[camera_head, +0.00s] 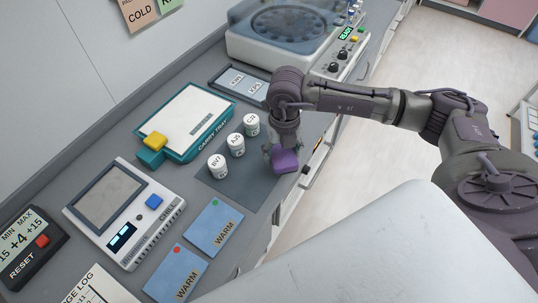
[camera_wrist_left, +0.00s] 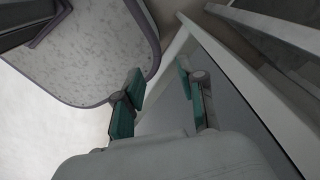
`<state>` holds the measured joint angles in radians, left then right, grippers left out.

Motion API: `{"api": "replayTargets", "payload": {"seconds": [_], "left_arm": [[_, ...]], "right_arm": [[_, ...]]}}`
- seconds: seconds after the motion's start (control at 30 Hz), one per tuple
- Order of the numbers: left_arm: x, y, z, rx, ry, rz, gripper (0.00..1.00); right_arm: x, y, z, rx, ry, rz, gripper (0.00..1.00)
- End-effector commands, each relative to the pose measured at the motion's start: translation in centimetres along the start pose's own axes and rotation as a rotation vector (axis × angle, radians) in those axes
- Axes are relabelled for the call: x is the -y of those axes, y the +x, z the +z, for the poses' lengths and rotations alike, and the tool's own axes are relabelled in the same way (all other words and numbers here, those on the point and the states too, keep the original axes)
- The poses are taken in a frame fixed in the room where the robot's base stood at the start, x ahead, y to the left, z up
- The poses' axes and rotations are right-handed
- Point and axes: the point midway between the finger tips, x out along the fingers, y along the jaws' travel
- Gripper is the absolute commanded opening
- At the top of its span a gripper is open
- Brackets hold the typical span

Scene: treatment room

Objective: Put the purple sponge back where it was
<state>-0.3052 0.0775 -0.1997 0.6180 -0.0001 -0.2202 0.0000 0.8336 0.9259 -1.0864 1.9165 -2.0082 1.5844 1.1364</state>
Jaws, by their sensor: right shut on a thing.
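The purple sponge (camera_head: 286,161) is at the right edge of the dark grey mat (camera_head: 235,190) on the counter, in the head view. My right gripper (camera_head: 283,150) points down from above and is shut on it. I cannot tell whether the sponge touches the mat. My left gripper shows in the left wrist view (camera_wrist_left: 161,100), with its green-padded fingers apart and nothing between them. It is away from the counter items.
Several white labelled jars (camera_head: 236,146) stand in a row just left of the sponge. A carry tray (camera_head: 186,120), a device with a screen (camera_head: 125,212) and blue WARM cards (camera_head: 214,228) lie around the mat. A centrifuge-like machine (camera_head: 300,35) stands behind.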

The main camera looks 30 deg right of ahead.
Motion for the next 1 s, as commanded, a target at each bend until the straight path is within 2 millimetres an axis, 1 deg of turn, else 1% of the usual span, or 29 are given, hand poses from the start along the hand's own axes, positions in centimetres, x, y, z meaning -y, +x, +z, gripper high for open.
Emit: {"api": "replayTargets", "payload": {"seconds": [0.03, 0.1, 0.27, 0.37, 0.5, 0.6, 0.7, 0.87, 1.0], "left_arm": [[0.0, -0.7, -0.1, 0.0, 0.0, 0.0, 0.4], [0.0, -1.0, -0.2, -0.001, 0.001, 0.0, 0.4], [0.1, -1.3, -0.4, -0.003, 0.001, -0.001, 0.4], [0.1, -1.8, -0.5, -0.004, 0.001, -0.001, 0.4], [0.1, -2.8, -0.7, -0.006, 0.001, -0.001, 0.4], [0.2, -3.0, -0.8, -0.007, 0.002, -0.001, 0.4], [0.2, -2.9, -0.8, -0.008, 0.002, -0.002, 0.4], [0.3, -2.9, -0.8, -0.008, 0.002, -0.003, 0.4], [0.3, -2.4, -0.8, -0.008, 0.002, -0.004, 0.4]], "right_arm": [[-0.9, 0.3, 0.7, -0.002, 0.0, 0.001, 0.38], [-1.7, 1.1, 1.5, -0.001, -0.001, 0.0, 0.38], [-2.7, 2.1, 2.5, 0.001, -0.001, 0.0, 0.38], [-2.8, 2.9, 2.6, -0.002, -0.001, -0.003, 0.38], [-2.7, 5.0, 2.5, -0.003, 0.0, -0.003, 0.38], [-2.7, 6.0, 2.6, -0.001, -0.001, -0.002, 0.38], [-2.7, 6.3, 2.6, 0.001, -0.002, -0.001, 0.38], [-2.7, 6.3, 2.6, 0.001, -0.002, -0.001, 0.38], [-2.7, 6.8, 2.6, 0.001, -0.002, -0.001, 0.38]]}}
